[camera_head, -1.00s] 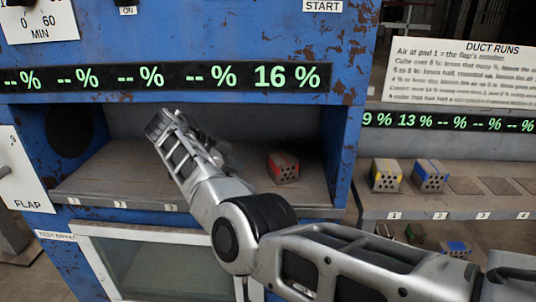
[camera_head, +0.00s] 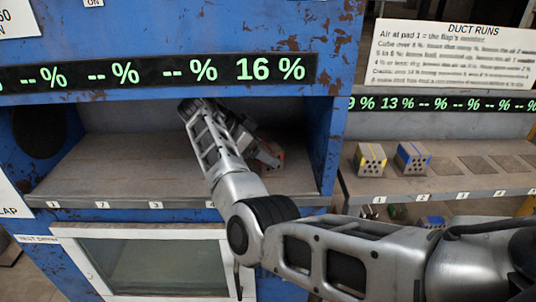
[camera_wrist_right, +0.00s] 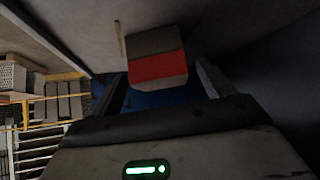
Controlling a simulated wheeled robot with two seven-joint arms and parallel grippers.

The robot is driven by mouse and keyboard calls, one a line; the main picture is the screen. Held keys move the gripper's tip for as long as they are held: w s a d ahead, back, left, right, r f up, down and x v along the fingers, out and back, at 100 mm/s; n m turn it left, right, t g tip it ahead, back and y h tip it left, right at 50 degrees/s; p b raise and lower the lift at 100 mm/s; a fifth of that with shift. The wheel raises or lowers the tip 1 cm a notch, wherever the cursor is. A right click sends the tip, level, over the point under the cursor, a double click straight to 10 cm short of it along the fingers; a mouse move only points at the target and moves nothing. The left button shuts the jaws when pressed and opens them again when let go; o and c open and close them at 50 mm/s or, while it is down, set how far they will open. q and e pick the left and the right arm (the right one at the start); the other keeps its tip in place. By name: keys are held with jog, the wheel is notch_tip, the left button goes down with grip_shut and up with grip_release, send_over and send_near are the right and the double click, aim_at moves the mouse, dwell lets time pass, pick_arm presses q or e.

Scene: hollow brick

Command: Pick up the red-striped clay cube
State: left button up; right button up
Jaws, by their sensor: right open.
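The red-striped clay cube (camera_head: 275,151) stands on the shelf of the blue machine, near its right end. In the head view my right gripper (camera_head: 262,148) is at the cube and partly hides it. In the right wrist view the grey cube with its red band (camera_wrist_right: 158,68) shows ahead, between the two fingers of my right gripper (camera_wrist_right: 161,76). The fingers are spread apart. I cannot tell how far the cube lies between them. My left gripper is not in view.
The blue machine's side wall (camera_head: 332,150) stands close to the right of the cube. Beyond it, a rack holds a yellow-striped cube (camera_head: 369,159) and a blue-striped cube (camera_head: 412,158). The shelf's left part (camera_head: 120,170) is clear.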

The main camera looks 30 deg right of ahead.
aim_at(266, 147)
jog(key=x, duration=0.4)
jog(key=shift+s+d+r+p, duration=0.1)
jog(key=shift+d+r+p, duration=0.15)
jog(key=shift+r+p, duration=0.15)
jog(key=c, duration=1.1)
jog(key=shift+o, duration=0.2)
